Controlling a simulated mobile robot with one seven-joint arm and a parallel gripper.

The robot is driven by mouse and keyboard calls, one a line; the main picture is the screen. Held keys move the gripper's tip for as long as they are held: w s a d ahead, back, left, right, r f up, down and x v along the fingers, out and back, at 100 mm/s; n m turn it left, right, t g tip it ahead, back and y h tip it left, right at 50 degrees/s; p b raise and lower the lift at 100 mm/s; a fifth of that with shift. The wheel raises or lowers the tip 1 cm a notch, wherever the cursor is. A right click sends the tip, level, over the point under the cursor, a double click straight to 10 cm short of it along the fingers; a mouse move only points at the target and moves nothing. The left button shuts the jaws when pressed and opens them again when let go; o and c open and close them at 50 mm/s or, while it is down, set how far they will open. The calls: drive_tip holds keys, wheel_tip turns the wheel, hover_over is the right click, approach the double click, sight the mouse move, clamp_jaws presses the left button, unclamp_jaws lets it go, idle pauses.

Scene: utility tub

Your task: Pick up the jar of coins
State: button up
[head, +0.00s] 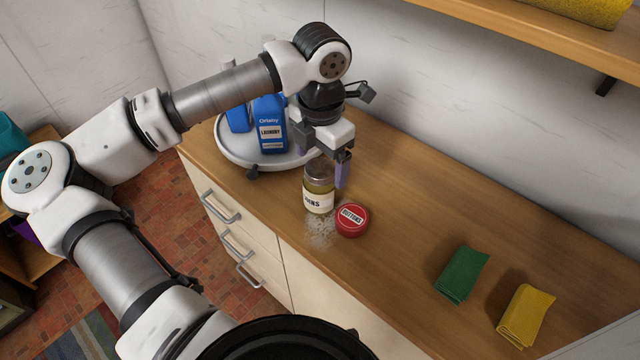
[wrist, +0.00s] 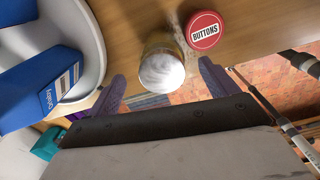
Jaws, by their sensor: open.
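The jar of coins (head: 318,198) stands upright on the wooden counter, with a label ending in "INS" and a greyish lid. In the wrist view its round top (wrist: 162,70) shows between the two finger tips. My gripper (head: 330,168) points down at the jar, with one finger just right of it in the head view; the other finger is hard to make out there. In the wrist view my gripper (wrist: 162,84) is open, with a finger on either side of the jar and gaps to both. I cannot tell how far down the fingers reach.
A red "BUTTONS" tin (head: 352,219) sits close at the jar's right. White grains (head: 321,238) lie in front. A round white tray (head: 232,152) with blue laundry bottles (head: 270,124) stands behind left. Green (head: 462,273) and yellow (head: 525,315) cloths lie right; counter between is clear.

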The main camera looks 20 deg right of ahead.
sight(320, 188)
drive_tip(key=shift+s+a+f+p, duration=0.1)
drive_tip(key=shift+f+p, duration=0.45)
drive_tip(key=shift+f, duration=0.95)
drive_tip(key=shift+s+f+p, duration=0.1)
drive_tip(key=shift+f+p, duration=0.45)
drive_tip(key=shift+f, duration=0.9)
drive_tip(key=shift+c, duration=0.5)
drive_tip(key=shift+w, duration=0.1)
drive_tip(key=c, duration=1.4)
